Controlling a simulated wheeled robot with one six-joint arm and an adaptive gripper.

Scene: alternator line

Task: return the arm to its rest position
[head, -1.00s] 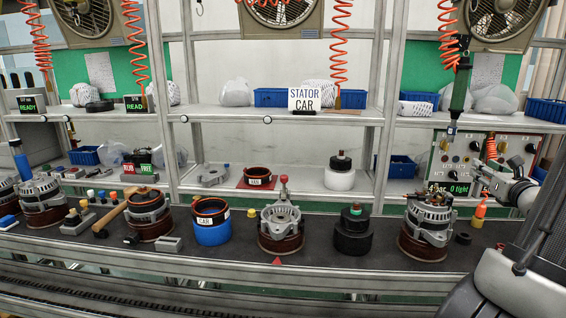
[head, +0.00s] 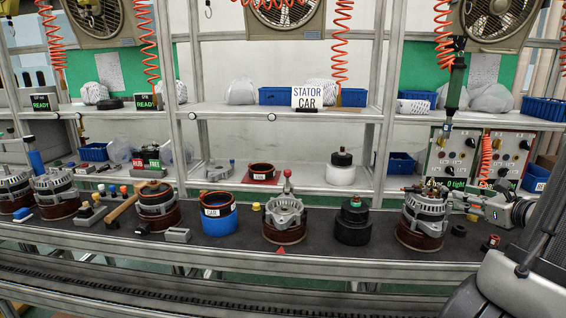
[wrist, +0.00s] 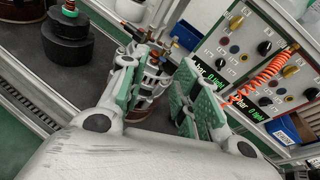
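My gripper (head: 448,198) is at the right of the bench in the head view, close to the right-hand alternator (head: 424,215). In the wrist view its two green-padded fingers (wrist: 158,88) stand apart with nothing held between them. The alternator (wrist: 152,75) shows beyond and between the fingers, partly hidden by the left one. I cannot tell whether a finger touches it. My arm reaches in from the right edge.
A black stepped stand (head: 353,222) is left of the alternator and also shows in the wrist view (wrist: 68,40). A control panel (head: 468,158) with a red coiled hose stands behind my gripper. A silver housing (head: 285,218) and a blue stand (head: 219,222) are further left.

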